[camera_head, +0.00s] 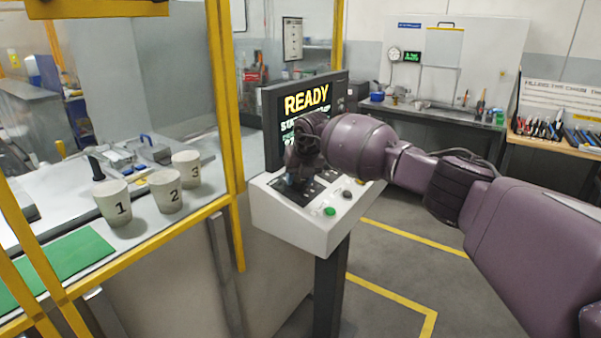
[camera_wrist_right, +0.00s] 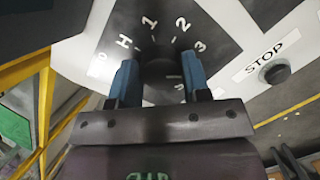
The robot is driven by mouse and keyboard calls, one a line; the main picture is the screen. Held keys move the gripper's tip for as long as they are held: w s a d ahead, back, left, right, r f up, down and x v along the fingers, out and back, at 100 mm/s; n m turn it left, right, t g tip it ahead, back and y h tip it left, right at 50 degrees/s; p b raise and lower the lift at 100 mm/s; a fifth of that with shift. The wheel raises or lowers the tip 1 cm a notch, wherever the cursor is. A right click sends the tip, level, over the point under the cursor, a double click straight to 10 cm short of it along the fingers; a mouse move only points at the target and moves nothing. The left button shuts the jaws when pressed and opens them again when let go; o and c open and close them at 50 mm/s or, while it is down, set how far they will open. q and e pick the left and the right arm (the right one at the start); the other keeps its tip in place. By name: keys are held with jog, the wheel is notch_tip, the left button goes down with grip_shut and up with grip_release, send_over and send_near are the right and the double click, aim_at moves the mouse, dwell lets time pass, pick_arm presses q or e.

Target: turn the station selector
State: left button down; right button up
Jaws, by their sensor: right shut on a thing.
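The station selector (camera_wrist_right: 160,72) is a dark round knob on a black dial plate in the right wrist view. White marks H, 1, 2 and 3 stand around it. My right gripper (camera_wrist_right: 160,85) has its two blue fingers on either side of the knob and is shut on it. In the head view my right gripper (camera_head: 296,180) is over the control box (camera_head: 300,232), and my wrist hides most of the dial. Which mark the knob points to cannot be told. My left gripper is not in view.
A STOP button (camera_wrist_right: 277,74) sits right of the dial. A green button (camera_head: 330,211) is on the box front. A screen (camera_head: 300,110) reading READY stands behind. Numbered cups (camera_head: 113,201) stand on the bench at left, behind a yellow frame (camera_head: 225,100).

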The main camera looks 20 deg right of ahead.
jog(key=shift+r+m+p, duration=0.2)
jog(key=shift+m+p, duration=0.15)
jog(key=shift+m, duration=0.35)
jog(key=shift+f+m+p, duration=0.15)
jog(key=shift+m+p, duration=0.25)
jog(key=shift+m, duration=0.4)
jog(key=o, duration=0.9)
